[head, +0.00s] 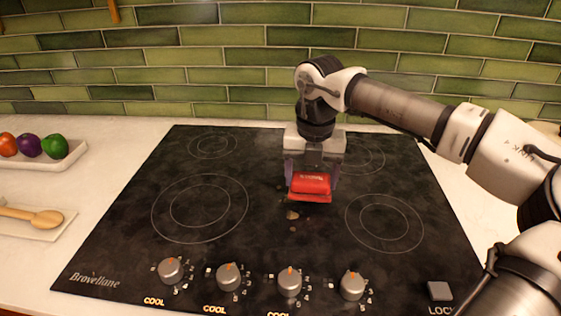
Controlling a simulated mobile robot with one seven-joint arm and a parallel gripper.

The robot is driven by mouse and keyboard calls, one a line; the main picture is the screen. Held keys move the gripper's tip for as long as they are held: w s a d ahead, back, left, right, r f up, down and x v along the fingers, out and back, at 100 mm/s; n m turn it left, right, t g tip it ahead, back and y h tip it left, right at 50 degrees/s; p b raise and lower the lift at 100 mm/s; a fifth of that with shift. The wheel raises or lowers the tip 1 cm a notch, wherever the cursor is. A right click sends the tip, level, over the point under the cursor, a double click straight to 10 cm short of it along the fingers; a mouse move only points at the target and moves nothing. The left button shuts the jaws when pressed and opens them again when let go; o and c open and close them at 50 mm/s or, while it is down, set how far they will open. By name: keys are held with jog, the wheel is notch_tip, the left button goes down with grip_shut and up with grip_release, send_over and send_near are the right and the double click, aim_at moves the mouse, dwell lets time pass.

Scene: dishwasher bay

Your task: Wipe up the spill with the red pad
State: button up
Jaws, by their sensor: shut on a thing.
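The red pad (311,184) is held between the fingers of my gripper (312,180), over the middle of the black cooktop (270,160). I cannot tell whether the pad touches the glass. My gripper points down and is shut on the pad. The spill (292,215) shows as small brown and tan spots on the cooktop, just in front of the pad and slightly to its left. Any part of the spill under the pad is hidden.
Several knobs (228,277) line the cooktop's front edge, with a lock button (439,291) at right. On the left counter are a tray (75,155) with round vegetables and a spoon rest (65,229) with a wooden spoon (40,218). A green tiled wall (200,75) stands behind.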

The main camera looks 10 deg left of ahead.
jog(key=shift+s+a+r+p, duration=0.15)
jog(key=shift+r+p, duration=0.1)
jog(key=shift+r, duration=0.25)
jog(key=shift+w+a+r+p, duration=0.1)
jog(key=shift+r+p, duration=0.1)
jog(key=shift+r, duration=0.25)
jog(key=shift+d+r+p, duration=0.1)
jog(key=shift+r+p, duration=1.1)
jog(key=shift+r, duration=0.8)
